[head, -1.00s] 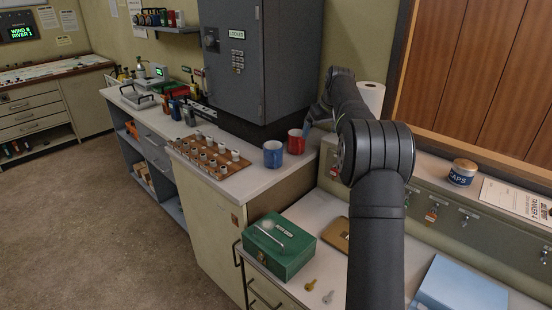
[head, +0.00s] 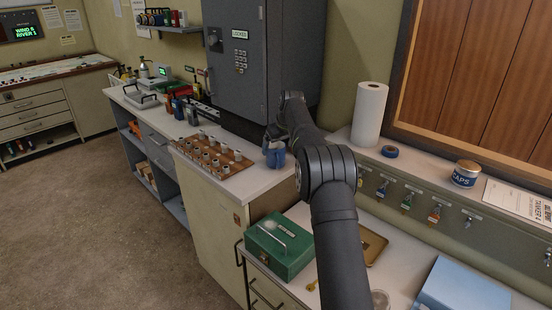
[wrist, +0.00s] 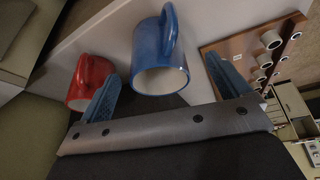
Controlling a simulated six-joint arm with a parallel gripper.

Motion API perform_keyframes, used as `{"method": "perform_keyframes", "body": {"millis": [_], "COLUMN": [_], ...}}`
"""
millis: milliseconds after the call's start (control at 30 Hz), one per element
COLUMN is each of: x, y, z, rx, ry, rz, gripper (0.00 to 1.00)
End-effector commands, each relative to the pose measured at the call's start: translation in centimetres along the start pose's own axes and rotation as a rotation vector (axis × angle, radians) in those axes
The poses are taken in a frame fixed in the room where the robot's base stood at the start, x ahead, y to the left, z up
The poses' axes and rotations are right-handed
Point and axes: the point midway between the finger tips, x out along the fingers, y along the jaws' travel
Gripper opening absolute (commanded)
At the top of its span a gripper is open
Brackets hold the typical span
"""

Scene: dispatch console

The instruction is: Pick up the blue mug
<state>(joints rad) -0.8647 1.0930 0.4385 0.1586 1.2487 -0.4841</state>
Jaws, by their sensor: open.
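The blue mug (head: 275,158) stands upright on the counter beside the wooden peg board. In the wrist view the blue mug (wrist: 157,45) shows its pale inside, with its handle at the top. My gripper (head: 273,136) is open over the blue mug. In the wrist view its two blue fingers (wrist: 161,72) lie to either side of the mug, apart from each other. I cannot tell whether either finger touches the mug. A red mug (wrist: 88,80) is close beside the left finger in the wrist view; my arm hides it in the head view.
The wooden board (head: 213,157) with several small pale cups lies left of the mug. The grey locked cabinet (head: 258,60) rises behind. A green box (head: 280,247) sits on the lower worktop in front.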

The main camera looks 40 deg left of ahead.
Motion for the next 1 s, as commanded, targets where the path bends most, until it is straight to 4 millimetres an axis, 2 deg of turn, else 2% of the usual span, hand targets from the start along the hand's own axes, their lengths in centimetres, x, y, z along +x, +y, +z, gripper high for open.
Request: {"method": "perform_keyframes", "body": {"millis": [167,500,833,867,1000], "x": [1.0,5.1,5.8,5.8,5.7], "y": [0.1,0.5,0.5,0.5,0.5], "z": [0.0,-0.1,-0.2,-0.2,-0.2], "rx": [0.0,0.001,0.001,0.001,0.001], "ry": [-0.001,-0.002,0.0,0.0,0.0], "rz": [0.0,-0.001,0.0,0.0,0.0], "gripper": [0.94,0.94,0.94,0.9,0.62]}}
